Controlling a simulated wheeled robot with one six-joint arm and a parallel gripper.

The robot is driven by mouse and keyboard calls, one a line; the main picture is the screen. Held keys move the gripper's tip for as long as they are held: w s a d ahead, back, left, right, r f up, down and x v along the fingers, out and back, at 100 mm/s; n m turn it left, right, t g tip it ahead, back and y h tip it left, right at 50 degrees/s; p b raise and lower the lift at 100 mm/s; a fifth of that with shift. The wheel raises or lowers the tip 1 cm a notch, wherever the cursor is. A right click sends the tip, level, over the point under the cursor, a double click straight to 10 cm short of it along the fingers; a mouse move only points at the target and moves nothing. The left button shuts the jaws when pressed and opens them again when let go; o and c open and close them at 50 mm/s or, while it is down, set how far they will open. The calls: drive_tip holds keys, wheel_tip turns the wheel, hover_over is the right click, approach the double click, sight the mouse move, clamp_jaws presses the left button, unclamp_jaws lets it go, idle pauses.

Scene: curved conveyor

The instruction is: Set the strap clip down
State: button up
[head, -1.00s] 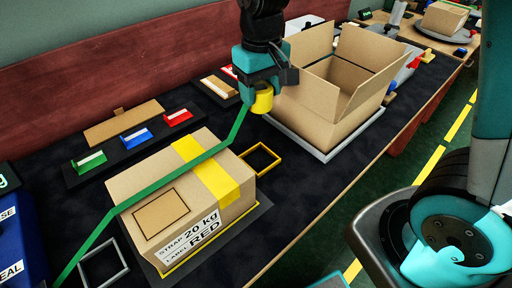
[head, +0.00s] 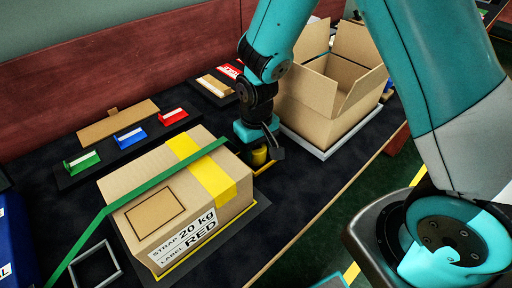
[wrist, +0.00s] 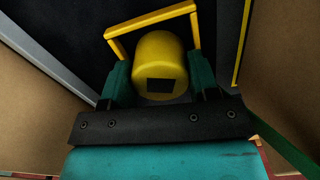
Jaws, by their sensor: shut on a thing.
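The strap clip (wrist: 158,62) is a yellow cylinder with a dark rectangular mark. My gripper (wrist: 158,85) is shut on it, one dark green finger on each side. In the head view the clip (head: 259,157) is low beside the right end of the closed carton (head: 150,210). A yellow square frame (wrist: 150,20) lies on the dark surface just past the clip in the wrist view; its edge also shows under my gripper in the head view. I cannot tell whether the clip touches the surface. A green strap (head: 150,186) runs over the carton towards the clip.
An open carton (head: 305,105) stands on a grey tray behind my gripper, close by. Green, blue and red label holders (head: 132,135) lie along the back. A grey square frame (head: 95,268) lies at the front left. The carton has a yellow band (head: 205,172).

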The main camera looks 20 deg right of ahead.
drive_tip(key=o, duration=1)
drive_tip(key=shift+f, duration=0.1)
wheel_tip(320, 180, up, 12)
drive_tip(key=p, duration=0.1)
drive_tip(key=s+a+r+n+y, duration=0.1)
drive_tip(key=s+r, duration=0.3)
drive_tip(key=s, duration=0.2)
drive_tip(key=s+a+r+n+y, duration=0.1)
drive_tip(key=s+a+r+n, duration=0.1)
drive_tip(key=s+r, duration=0.2)
drive_tip(key=s+a+r+n+y, duration=0.1)
drive_tip(key=s+r+n+y, duration=0.1)
drive_tip(key=s, duration=0.6)
drive_tip(key=shift+s+a+r, duration=0.15)
drive_tip(key=shift+a+r, duration=0.05)
drive_tip(key=shift+r, duration=0.25)
drive_tip(key=shift+s+a+r, duration=0.1)
drive_tip(key=shift+a+r, duration=0.05)
drive_tip(key=shift+r, duration=0.3)
